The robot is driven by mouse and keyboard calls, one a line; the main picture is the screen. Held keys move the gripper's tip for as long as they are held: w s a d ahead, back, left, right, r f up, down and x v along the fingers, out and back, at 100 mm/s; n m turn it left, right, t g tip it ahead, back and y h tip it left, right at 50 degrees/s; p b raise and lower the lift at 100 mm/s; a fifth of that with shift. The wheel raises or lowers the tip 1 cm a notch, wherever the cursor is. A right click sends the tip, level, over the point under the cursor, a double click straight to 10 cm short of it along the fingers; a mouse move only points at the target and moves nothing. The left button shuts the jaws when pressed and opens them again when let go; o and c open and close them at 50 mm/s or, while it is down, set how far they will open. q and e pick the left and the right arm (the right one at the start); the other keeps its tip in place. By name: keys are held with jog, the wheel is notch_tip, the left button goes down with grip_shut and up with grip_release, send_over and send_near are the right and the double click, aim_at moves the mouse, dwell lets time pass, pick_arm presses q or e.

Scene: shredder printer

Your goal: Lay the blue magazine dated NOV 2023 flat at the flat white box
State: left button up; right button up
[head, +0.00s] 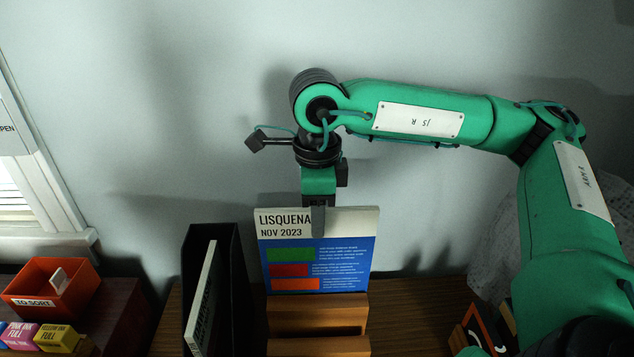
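The blue magazine (345,260) with a white top band reading LISQUENA NOV 2023 stands upright, its lower part behind the steps of a wooden rack (317,313). My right gripper (318,220) points down at its top edge. One grey finger lies in front of the cover, beside the date; the other finger is hidden, so I cannot tell whether the grip is closed. My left gripper is not in view. I see no flat white box in this view.
A black upright file holder (232,285) with a white-spined volume (202,300) stands just left of the rack. An orange TO SORT bin (50,289) and small ink boxes (55,337) are at far left.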

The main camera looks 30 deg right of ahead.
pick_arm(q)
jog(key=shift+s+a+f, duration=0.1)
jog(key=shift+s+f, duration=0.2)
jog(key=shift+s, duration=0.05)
pick_arm(e)
notch_tip(320, 180, down, 4)
jog(key=shift+f, duration=0.25)
grip_shut()
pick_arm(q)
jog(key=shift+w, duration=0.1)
pick_arm(e)
jog(key=shift+r, duration=0.15)
pick_arm(q)
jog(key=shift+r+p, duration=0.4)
jog(key=shift+p, duration=0.1)
pick_arm(e)
jog(key=shift+r, duration=0.9)
